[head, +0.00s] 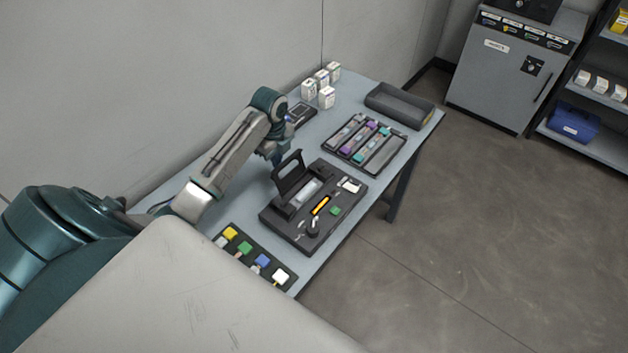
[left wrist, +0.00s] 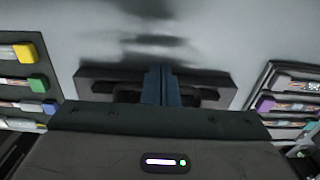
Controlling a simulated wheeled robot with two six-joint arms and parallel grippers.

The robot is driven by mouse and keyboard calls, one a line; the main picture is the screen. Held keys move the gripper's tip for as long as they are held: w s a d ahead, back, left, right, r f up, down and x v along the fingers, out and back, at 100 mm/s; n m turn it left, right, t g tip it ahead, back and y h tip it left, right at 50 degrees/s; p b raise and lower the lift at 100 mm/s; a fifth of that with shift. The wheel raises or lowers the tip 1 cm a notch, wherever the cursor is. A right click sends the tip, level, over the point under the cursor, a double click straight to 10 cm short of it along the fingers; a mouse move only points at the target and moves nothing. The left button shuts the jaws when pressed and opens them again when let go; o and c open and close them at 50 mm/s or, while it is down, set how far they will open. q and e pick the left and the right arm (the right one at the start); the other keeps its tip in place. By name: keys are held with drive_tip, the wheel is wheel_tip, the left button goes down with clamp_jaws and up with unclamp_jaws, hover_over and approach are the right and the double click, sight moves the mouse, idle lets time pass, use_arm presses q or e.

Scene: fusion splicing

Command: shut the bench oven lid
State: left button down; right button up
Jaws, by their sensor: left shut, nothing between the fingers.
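The bench oven (head: 283,209) is a dark unit at the left side of a dark tray on the blue-grey table. Its black lid (head: 290,173) stands raised and tilted, so the oven is open. My left gripper (head: 276,160) is shut and empty, close beside the upper part of the lid on its wall side. I cannot tell whether it touches the lid. In the left wrist view the blue fingers (left wrist: 161,86) are together in front of a dark bar with cutouts, which I cannot identify for sure. My right gripper is not in view.
The dark tray (head: 335,224) also holds a yellow item and small tools. A rack of coloured blocks (head: 254,255) lies nearer. A compartment tray (head: 357,158), an empty grey bin (head: 400,105) and small white boxes (head: 322,78) stand farther along the table.

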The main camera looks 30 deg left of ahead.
sight(286, 160)
use_arm(q)
drive_tip(key=shift+d, duration=0.1)
drive_tip(key=shift+s+d+p, duration=0.15)
drive_tip(key=shift+d+p, duration=0.4)
drive_tip(key=shift+d, duration=0.35)
drive_tip(key=shift+d+p, duration=0.4)
drive_tip(key=shift+d, duration=0.45)
drive_tip(key=shift+s+d+p, duration=0.1)
drive_tip(key=shift+d+p, duration=0.55)
drive_tip(key=shift+d, duration=0.6)
drive_tip(key=shift+d+p, duration=0.4)
drive_tip(key=shift+d, duration=0.5)
drive_tip(key=shift+s, duration=0.1)
wheel_tip(286, 160, up, 7)
drive_tip(key=a+p, duration=0.1)
drive_tip(key=p, duration=0.7)
